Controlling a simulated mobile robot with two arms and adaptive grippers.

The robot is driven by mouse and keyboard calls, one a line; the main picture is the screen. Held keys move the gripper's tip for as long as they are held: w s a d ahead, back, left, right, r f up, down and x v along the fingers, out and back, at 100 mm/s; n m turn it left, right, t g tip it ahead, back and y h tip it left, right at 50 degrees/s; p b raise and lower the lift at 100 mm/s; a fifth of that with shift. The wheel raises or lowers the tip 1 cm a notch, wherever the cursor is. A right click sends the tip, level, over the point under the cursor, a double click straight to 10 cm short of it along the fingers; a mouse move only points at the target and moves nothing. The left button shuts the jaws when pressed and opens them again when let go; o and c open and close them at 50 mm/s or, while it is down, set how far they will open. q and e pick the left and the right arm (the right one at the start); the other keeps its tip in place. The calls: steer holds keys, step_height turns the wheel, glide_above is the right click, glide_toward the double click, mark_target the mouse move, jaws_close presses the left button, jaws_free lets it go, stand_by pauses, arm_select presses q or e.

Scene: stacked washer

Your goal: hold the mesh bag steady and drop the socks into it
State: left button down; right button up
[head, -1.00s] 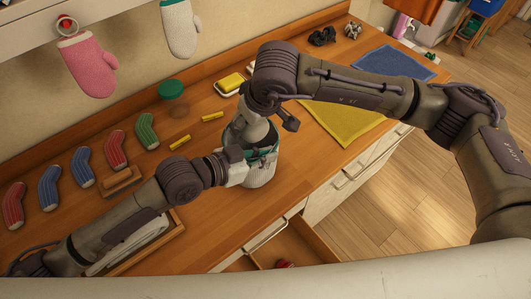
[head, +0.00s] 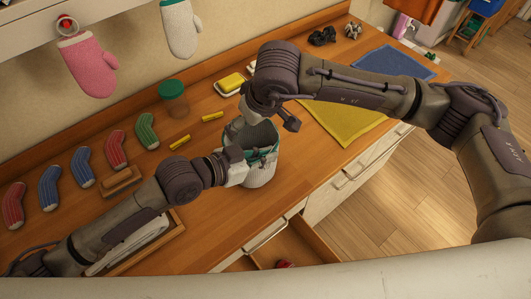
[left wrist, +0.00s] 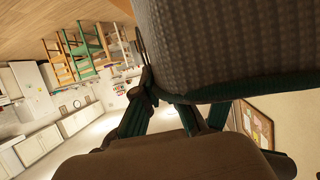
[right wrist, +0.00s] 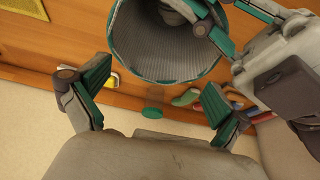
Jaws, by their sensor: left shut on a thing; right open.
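The mesh bag (head: 262,172) stands upright on the counter, pale with a green rim and open at the top. My left gripper (head: 244,164) is shut on its rim from the left; the left wrist view shows the green rim (left wrist: 215,94) between the fingers. My right gripper (right wrist: 155,76) is open beside the bag mouth, partly hidden by its own arm in the head view. A pale shape inside the bag in the right wrist view is unclear. Socks lie in a row at the left: red (head: 14,205), blue (head: 49,188), blue (head: 82,168), red (head: 116,150) and green (head: 147,131).
A green-lidded jar (head: 173,97), yellow pegs (head: 212,116), a sponge dish (head: 231,85) and a wooden brush (head: 121,180) lie near the bag. A yellow cloth (head: 347,115) and blue mat (head: 395,63) lie to the right. An open drawer (head: 292,245) juts out in front.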

steer(key=v, duration=1.1)
steer(key=shift+r, duration=0.15)
steer(key=shift+s+d, duration=0.1)
arm_select(q)
steer(key=c, duration=1.2)
jaws_free()
steer(key=shift+c, duration=0.2)
steer(key=v, duration=1.2)
steer(key=shift+f, duration=0.15)
